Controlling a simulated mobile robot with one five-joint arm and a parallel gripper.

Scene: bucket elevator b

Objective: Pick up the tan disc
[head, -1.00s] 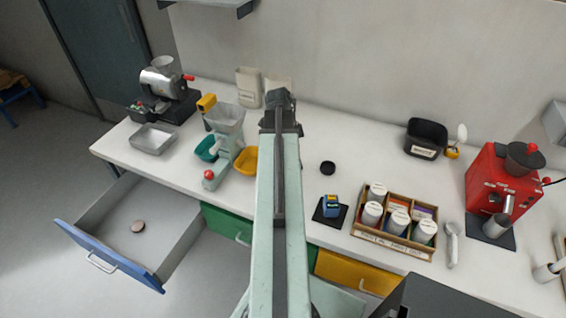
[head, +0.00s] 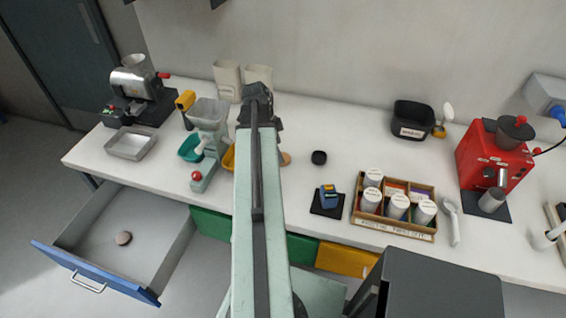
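A tan, rounded thing (head: 286,158) shows on the counter just right of my arm. The arm hides part of it, so I cannot tell its full shape. My gripper (head: 258,97) is at the far end of my arm, over the counter and well away from the drawer. Its fingers are hidden behind the arm's end, so its opening does not show.
The white counter (head: 330,240) holds a metal tray (head: 131,144), a green dispenser (head: 208,150), a small black disc (head: 319,157), a wooden box of jars (head: 404,228) and a red grinder (head: 490,158). Green and yellow drawers below are shut. A dark grey block (head: 440,285) stands at the lower right.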

